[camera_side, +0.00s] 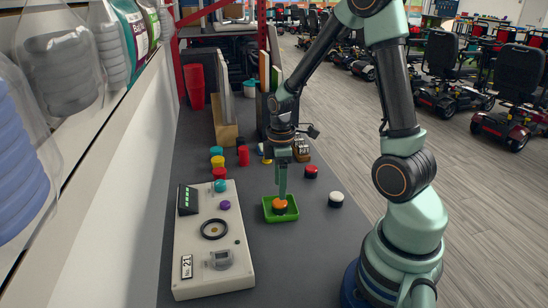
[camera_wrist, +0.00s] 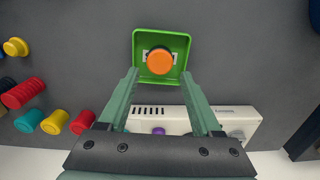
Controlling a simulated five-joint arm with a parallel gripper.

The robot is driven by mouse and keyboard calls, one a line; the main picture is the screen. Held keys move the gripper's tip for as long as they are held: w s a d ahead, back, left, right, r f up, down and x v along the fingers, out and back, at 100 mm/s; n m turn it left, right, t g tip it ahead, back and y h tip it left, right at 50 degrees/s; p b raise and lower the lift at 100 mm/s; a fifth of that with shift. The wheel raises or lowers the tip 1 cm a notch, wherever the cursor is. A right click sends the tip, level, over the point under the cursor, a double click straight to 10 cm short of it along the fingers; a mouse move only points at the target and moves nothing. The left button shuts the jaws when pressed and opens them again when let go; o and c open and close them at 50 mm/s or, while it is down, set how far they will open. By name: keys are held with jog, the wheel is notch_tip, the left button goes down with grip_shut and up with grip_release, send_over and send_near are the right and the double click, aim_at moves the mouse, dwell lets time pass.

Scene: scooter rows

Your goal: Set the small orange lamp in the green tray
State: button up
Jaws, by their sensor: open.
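The small orange lamp (camera_wrist: 159,61) sits inside the green tray (camera_wrist: 183,42), near its middle, with a dark base under its orange cap. In the side view the lamp (camera_side: 279,204) shows in the tray (camera_side: 270,217) on the grey table, right of the white panel box. My gripper (camera_side: 282,192) is directly above the lamp in the side view. In the wrist view my gripper (camera_wrist: 159,75) has its two fingers spread apart, one on each side of the lamp's near edge. I cannot tell whether a finger touches the lamp.
The white panel box (camera_side: 212,262) lies to the left of the tray. A red button (camera_side: 311,171) and a white one (camera_side: 335,200) stand to the right. Several coloured pieces, including a yellow one (camera_side: 217,162), stand behind the box. Bare table lies in front of the tray.

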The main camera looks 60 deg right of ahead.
aim_at(280, 202)
jog(key=s+a+r+m+t, duration=0.1)
jog(key=a+r+m, duration=0.3)
jog(key=r, duration=0.5)
jog(key=s+a+r+m+t, duration=0.2)
jog(key=a+r+m+t, duration=0.2)
jog(key=a+r, duration=0.4)
jog(key=shift+s+a+r+t, duration=0.2)
jog(key=shift+a+r+t, duration=0.1)
jog(key=shift+r, duration=0.25)
dwell(0.5)
